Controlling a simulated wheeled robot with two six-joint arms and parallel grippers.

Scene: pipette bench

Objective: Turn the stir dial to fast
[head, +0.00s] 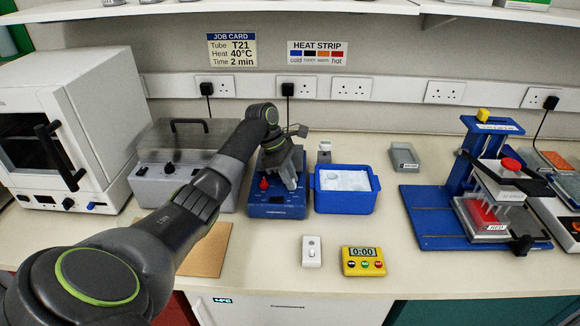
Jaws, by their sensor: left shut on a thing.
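The blue stirrer unit (277,210) stands on the bench in the middle of the head view. A red pointed knob (264,184) shows on the left of its front. My left gripper (291,185) reaches down to the right side of that front, beside the red knob and apart from it. It is shut on the stir dial, which its fingers hide, so I cannot read the dial's setting. My left arm and gripper also cover much of the unit's top. My right gripper is not in view.
A blue tub (345,202) with white contents stands close to the right of the stirrer. A white switch box (312,251) and a yellow timer (363,261) reading 0:00 lie in front. A grey lidded bath (160,191) stands left. A blue press (432,222) stands right.

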